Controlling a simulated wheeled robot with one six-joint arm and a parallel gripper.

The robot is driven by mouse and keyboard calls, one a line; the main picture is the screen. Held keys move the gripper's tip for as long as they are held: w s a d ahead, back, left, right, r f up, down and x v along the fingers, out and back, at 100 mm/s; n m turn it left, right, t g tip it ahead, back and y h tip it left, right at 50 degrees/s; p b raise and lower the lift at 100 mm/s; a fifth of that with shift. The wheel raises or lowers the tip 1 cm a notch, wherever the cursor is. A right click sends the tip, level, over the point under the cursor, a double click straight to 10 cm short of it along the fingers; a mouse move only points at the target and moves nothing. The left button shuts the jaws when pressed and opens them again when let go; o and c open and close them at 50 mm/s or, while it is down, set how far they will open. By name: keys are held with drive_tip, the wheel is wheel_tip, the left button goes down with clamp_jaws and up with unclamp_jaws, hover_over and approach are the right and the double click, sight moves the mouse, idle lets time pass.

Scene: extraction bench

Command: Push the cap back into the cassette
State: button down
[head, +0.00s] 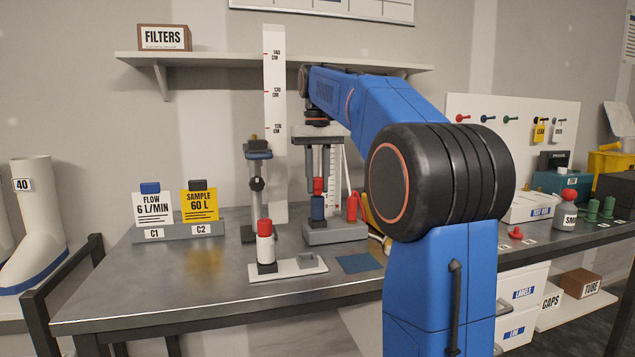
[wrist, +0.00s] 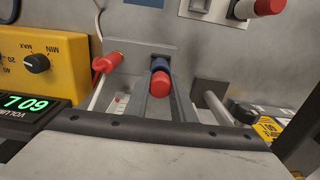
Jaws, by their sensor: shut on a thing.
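A red cap (head: 319,186) sits directly above a blue cassette body (head: 317,208) on a grey stand (head: 336,234). I cannot tell whether any gap is left between cap and body. My gripper (head: 318,188) points straight down, its fingers on either side of the red cap and shut on it. In the wrist view the red cap (wrist: 160,84) shows between my gripper's fingers (wrist: 160,78), with the blue body (wrist: 160,65) just beyond it. The lower part of the body is partly hidden there.
A red-topped white cylinder (head: 265,246) stands on a white plate (head: 308,264) at front left. A red hose fitting (head: 353,206) is beside the stand. A clamp post (head: 257,185) and a tall ruler (head: 274,110) stand to its left. A yellow meter (wrist: 40,62) is close by.

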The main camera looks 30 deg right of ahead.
drive_tip(key=shift+f, duration=0.6)
idle(0.3)
drive_tip(key=shift+r, duration=0.2)
drive_tip(key=shift+r, duration=0.4)
drive_tip(key=shift+r, duration=0.15)
idle(0.4)
